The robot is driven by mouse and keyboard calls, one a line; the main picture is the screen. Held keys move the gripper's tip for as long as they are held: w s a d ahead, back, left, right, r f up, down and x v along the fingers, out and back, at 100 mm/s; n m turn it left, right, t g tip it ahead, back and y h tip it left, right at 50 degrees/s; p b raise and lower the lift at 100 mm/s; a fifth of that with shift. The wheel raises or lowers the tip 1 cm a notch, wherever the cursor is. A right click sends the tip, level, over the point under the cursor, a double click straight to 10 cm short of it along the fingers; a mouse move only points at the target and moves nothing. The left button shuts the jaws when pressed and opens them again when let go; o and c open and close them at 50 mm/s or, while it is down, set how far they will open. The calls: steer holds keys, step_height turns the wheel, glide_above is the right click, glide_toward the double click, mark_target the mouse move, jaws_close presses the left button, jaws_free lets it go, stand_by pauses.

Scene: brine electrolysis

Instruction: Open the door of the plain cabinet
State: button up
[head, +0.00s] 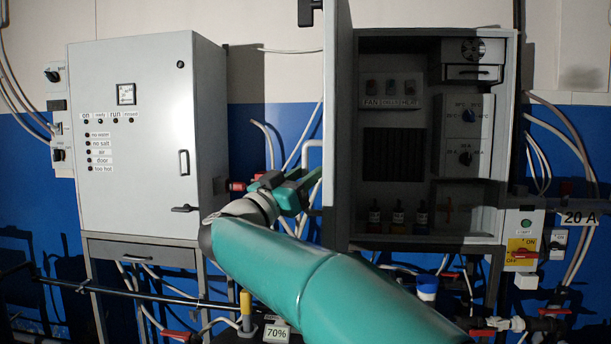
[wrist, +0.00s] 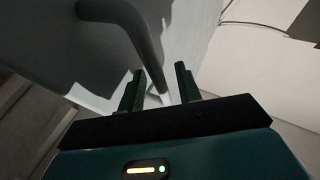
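The plain cabinet (head: 509,120) stands at the right in the head view, its inside exposed. Its grey door (head: 338,110) is swung out at the left side and seen nearly edge-on. A dark fitting (head: 308,12) sticks out from the door near the top. My gripper (head: 298,190) is just left of the door's lower part. In the wrist view my gripper (wrist: 159,88) has its two fingers apart, with a curved grey bar handle (wrist: 140,35) on a grey panel reaching down between them. I cannot tell whether the fingers touch the bar.
A second grey cabinet (head: 140,185) with labels, lights and a handle stands shut at the left. Inside the plain cabinet are switches, knobs and several small bottles (head: 398,215). Pipes and red-handled valves (head: 180,336) run low in front.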

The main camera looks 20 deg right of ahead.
steer(key=v, duration=1.3)
steer(key=shift+s+a+f, duration=0.2)
steer(key=shift+t, duration=0.3)
steer(key=w+a+r+n+t+y, duration=0.2)
steer(key=a+n+t+y, duration=0.3)
steer(key=n+t+y, duration=0.75)
steer(key=s+f+n+g+y, duration=0.4)
steer(key=f+g+y, duration=0.2)
steer(key=f+y, duration=0.35)
steer(key=s+d+f+m+g, duration=0.1)
steer(key=s+d+f+g, duration=0.2)
steer(key=s+f, duration=0.4)
steer(key=s+d+f+m+g+h, duration=0.1)
steer(key=s+d+f+g, duration=0.3)
steer(key=s+f, duration=0.4)
steer(key=s+d+f+m+g+h, duration=0.1)
steer(key=s+d+f+m+g, duration=0.1)
steer(key=s+d+f+g, duration=0.2)
steer(key=s+f+g, duration=0.1)
steer(key=s+f, duration=0.2)
steer(key=f, duration=0.1)
steer(key=shift+s+d, duration=0.2)
